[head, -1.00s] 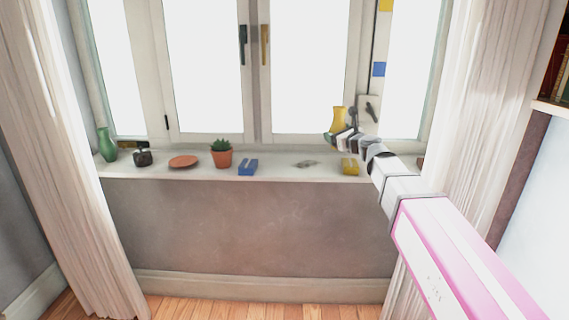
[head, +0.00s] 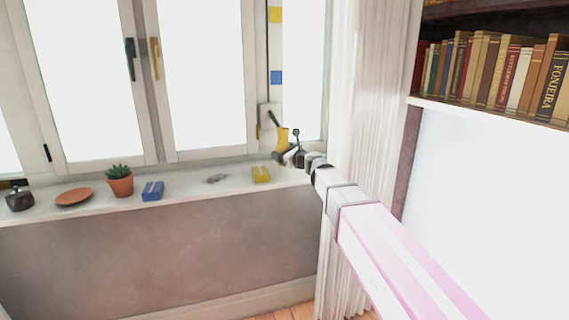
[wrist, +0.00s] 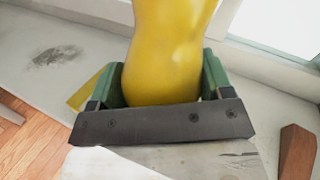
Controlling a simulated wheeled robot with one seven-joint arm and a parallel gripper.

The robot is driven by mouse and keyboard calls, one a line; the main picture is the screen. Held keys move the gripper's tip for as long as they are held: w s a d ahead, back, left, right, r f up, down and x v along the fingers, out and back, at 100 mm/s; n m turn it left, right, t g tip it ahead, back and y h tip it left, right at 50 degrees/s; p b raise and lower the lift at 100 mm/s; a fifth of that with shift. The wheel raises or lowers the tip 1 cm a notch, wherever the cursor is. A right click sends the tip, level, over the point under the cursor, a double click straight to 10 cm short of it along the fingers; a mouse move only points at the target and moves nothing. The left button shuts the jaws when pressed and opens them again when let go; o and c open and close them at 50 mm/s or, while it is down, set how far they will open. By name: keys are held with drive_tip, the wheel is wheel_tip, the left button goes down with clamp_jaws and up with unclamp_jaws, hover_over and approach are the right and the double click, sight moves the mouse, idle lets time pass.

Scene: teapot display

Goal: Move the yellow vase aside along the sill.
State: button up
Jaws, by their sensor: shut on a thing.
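The yellow vase (head: 282,139) is at the right end of the window sill (head: 225,195) in the head view. My gripper (head: 287,156) is at its lower part, at the end of my outstretched arm. In the wrist view the vase (wrist: 170,45) stands between the green fingers of my gripper (wrist: 160,85), which are shut on it. The vase's base is hidden behind the dark gripper bar, so I cannot tell whether it touches the sill.
A yellow block (head: 261,174) lies left of the vase, then a dark smudge (head: 216,179), a blue block (head: 152,191), a potted cactus (head: 120,185), a terracotta saucer (head: 74,197) and a dark pot (head: 19,200). A brown wedge (wrist: 298,152) is right of my gripper. A curtain (head: 370,90) hangs at the right.

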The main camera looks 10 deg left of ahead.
drive_tip(key=shift+w+d+f, duration=0.25)
drive_tip(key=shift+w+f, duration=0.15)
drive_tip(key=shift+w, duration=0.15)
drive_tip(key=shift+f, duration=2)
drive_tip(key=o, duration=1.1)
drive_tip(key=shift+f, duration=0.1)
drive_tip(key=shift+s+d, duration=0.25)
drive_tip(key=shift+d, duration=0.05)
drive_tip(key=v, duration=0.7)
drive_tip(key=shift+a, duration=0.1)
